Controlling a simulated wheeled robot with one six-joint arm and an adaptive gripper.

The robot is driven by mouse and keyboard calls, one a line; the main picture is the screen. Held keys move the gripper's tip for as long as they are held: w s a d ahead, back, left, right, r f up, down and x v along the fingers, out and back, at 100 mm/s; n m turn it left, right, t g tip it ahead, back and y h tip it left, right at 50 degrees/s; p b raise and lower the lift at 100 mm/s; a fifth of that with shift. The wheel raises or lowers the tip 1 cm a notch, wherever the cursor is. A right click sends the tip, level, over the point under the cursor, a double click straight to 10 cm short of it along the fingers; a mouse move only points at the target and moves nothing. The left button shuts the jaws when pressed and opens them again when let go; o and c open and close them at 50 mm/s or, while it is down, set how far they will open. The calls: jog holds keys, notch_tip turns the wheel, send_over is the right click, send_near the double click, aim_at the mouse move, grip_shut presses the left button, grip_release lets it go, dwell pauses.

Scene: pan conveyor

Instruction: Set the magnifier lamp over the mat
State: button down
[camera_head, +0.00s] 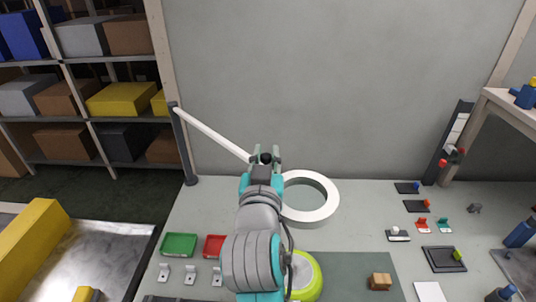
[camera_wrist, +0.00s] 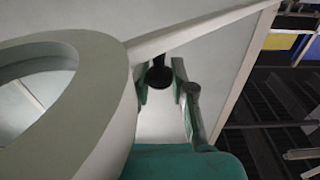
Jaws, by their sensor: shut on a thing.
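The magnifier lamp has a white ring head (camera_head: 325,208) on a pale arm (camera_head: 215,135) that runs to a dark post (camera_head: 184,150) at the table's back left. In the head view the ring appears behind the grey-green mat (camera_head: 345,268), not over its visible part. My gripper (camera_head: 265,157) is at the joint between lamp arm and ring, shut on the lamp's dark knob. The wrist view shows my gripper's fingers (camera_wrist: 165,92) on either side of the dark knob (camera_wrist: 160,76), with the ring (camera_wrist: 105,85) close at left. My arm hides the mat's left part.
A wooden block (camera_head: 380,282) lies on the mat. Green (camera_head: 179,245) and red (camera_head: 214,246) trays and small white brackets sit left of my arm. A lime-green round thing (camera_head: 308,278) is partly behind my arm. Several small parts lie at right. The wall stands behind the table.

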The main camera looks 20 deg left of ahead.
jog(key=shift+s+a+f, duration=0.1)
jog(key=shift+s+a, duration=0.1)
jog(key=shift+a, duration=0.05)
jog(key=c, duration=1)
grip_release()
jog(key=shift+s, duration=0.15)
jog(key=shift+s, duration=0.1)
jog(key=v, duration=1.1)
jog(key=shift+s+d, duration=0.2)
jog(key=shift+s, duration=0.15)
